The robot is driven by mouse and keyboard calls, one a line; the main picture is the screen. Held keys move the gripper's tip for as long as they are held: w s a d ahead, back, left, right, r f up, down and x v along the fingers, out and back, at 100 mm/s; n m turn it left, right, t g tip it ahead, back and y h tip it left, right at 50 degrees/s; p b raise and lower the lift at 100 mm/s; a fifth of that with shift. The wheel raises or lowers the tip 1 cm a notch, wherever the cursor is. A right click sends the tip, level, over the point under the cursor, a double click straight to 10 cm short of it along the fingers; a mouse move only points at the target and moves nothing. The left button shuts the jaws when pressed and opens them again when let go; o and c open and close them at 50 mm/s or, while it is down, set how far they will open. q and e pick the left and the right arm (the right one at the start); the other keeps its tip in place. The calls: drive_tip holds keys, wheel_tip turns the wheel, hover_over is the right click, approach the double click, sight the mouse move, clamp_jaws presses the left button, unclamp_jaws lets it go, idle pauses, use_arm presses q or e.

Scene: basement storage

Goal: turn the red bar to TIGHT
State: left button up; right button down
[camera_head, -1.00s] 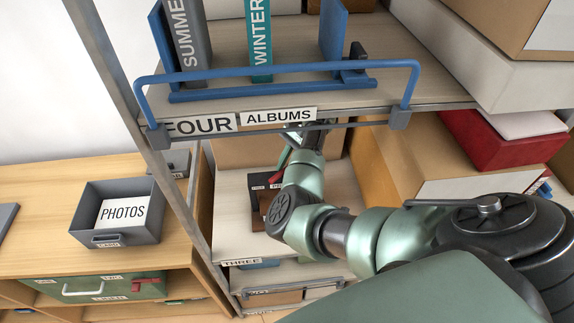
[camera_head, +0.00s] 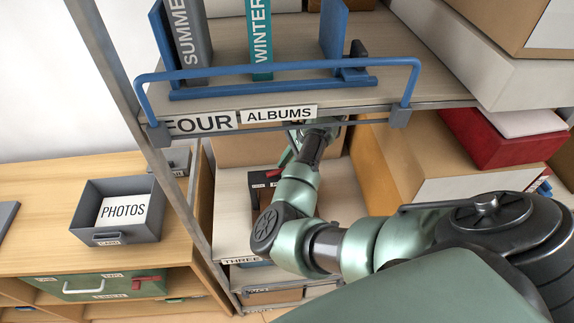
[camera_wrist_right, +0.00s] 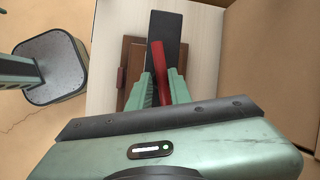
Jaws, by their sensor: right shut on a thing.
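The red bar (camera_wrist_right: 158,62) runs lengthwise between the two green fingers of my right gripper (camera_wrist_right: 161,88) in the right wrist view. The gripper is shut on it. A dark plate (camera_wrist_right: 165,28) and a brown wooden piece (camera_wrist_right: 132,60) lie beneath and beside the bar on a pale shelf. In the head view, my right gripper reaches under the shelf labelled FOUR, where the shelf edge and wrist partly hide it. A red part of the bar (camera_head: 285,158) shows at its left. The lettering near the bar is too small to read. My left gripper is not in view.
The shelf edge with its blue rail (camera_head: 280,70) and albums lies just above my right wrist. A cardboard box (camera_head: 395,160) stands close at its right and a shelf post (camera_head: 170,190) at its left. A grey PHOTOS bin (camera_head: 118,212) sits on a wooden bench.

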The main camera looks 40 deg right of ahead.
drive_tip(key=shift+w+a, duration=0.15)
drive_tip(key=c, duration=1.5)
unclamp_jaws()
drive_tip(key=shift+o, duration=0.5)
drive_tip(key=shift+w, duration=0.15)
drive_tip(key=shift+r, duration=0.2)
drive_tip(key=v, duration=0.7)
